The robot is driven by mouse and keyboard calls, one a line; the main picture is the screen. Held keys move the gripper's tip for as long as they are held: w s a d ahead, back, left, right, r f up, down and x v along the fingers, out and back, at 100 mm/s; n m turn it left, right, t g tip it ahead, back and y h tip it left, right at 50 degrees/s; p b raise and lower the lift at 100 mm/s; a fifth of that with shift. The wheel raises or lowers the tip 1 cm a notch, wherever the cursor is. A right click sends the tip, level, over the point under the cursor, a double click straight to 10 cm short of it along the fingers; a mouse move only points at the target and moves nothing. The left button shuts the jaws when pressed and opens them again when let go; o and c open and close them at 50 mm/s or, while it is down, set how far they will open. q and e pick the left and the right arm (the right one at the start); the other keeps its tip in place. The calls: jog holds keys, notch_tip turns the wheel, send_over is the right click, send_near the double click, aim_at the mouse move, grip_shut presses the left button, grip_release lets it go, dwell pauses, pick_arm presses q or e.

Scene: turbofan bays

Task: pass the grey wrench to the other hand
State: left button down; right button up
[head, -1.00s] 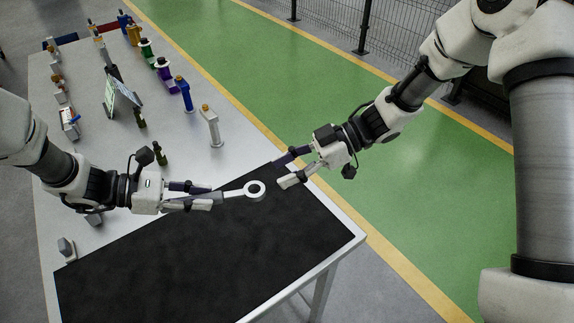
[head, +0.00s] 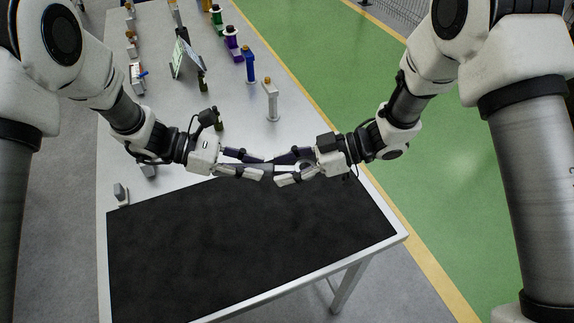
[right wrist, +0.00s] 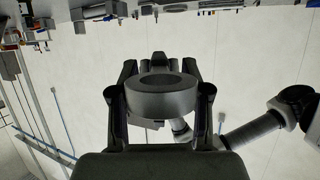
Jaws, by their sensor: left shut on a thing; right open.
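The grey wrench (head: 285,168) lies level above the front of the table, its handle in my left gripper (head: 262,167). Its ring end points toward my right arm. My right gripper (head: 280,170) is open, with one finger on each side of the ring. In the right wrist view the wrench's ring (right wrist: 162,98) sits large between the two open fingers, and I cannot tell whether either touches it. My left gripper shows partly behind the ring there. The fingers of both grippers overlap in the head view and hide much of the handle.
A black mat (head: 250,250) covers the near part of the table and is bare. Several bottle-like parts stand farther back, including a grey one (head: 271,100) and a blue one (head: 250,68). A tablet-like panel (head: 185,58) stands at the back left.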

grip_shut()
pick_arm(q)
jog(key=c, duration=0.9)
grip_release()
jog(key=v, duration=1.2)
